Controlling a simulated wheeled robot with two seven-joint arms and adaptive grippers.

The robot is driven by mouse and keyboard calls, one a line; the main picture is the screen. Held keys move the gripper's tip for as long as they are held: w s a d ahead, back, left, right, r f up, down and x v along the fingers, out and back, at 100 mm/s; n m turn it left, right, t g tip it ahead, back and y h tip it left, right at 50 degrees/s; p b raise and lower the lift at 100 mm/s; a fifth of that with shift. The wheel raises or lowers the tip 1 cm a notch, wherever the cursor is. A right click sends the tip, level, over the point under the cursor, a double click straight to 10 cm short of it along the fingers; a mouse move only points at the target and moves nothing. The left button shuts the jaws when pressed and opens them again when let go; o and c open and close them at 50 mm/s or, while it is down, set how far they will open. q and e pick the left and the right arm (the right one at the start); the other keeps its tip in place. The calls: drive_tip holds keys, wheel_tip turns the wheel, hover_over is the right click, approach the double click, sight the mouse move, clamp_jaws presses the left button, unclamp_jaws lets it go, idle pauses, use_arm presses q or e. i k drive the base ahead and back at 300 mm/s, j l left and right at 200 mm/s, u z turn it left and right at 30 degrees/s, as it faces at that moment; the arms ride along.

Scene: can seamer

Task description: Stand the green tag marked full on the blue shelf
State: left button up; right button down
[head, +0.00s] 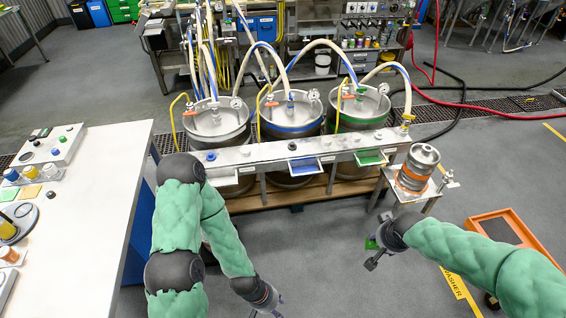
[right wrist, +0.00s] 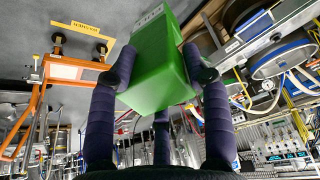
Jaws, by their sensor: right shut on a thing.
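The green tag (right wrist: 160,75) is a green block with a pale label at its far end, whose lettering I cannot read for sure. My right gripper (right wrist: 155,72) is shut on it, with fingers on both sides. In the head view the tag (head: 371,243) shows as a small green patch at my right gripper (head: 373,256), above the floor and in front of the steel rail. The blue shelf (head: 305,167) sticks out from the middle of that rail, up and left of the tag, and looks empty. My left gripper (head: 272,308) is low at the bottom edge, partly cut off.
A green shelf (head: 371,158) and a grey shelf (head: 222,178) flank the blue one on the steel rail (head: 250,158). Three kegs with hoses stand behind. A small keg (head: 418,167) stands on a side stand at right. An orange cart (head: 505,228) and white table (head: 85,210) stand at the sides.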

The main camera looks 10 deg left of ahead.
sight(304, 171)
drive_tip(key=i+u, duration=0.3)
drive_tip(key=i, duration=0.35)
drive_tip(key=i+l+u, duration=0.15)
drive_tip(key=i+u, duration=0.15)
drive_tip(key=i, duration=0.4)
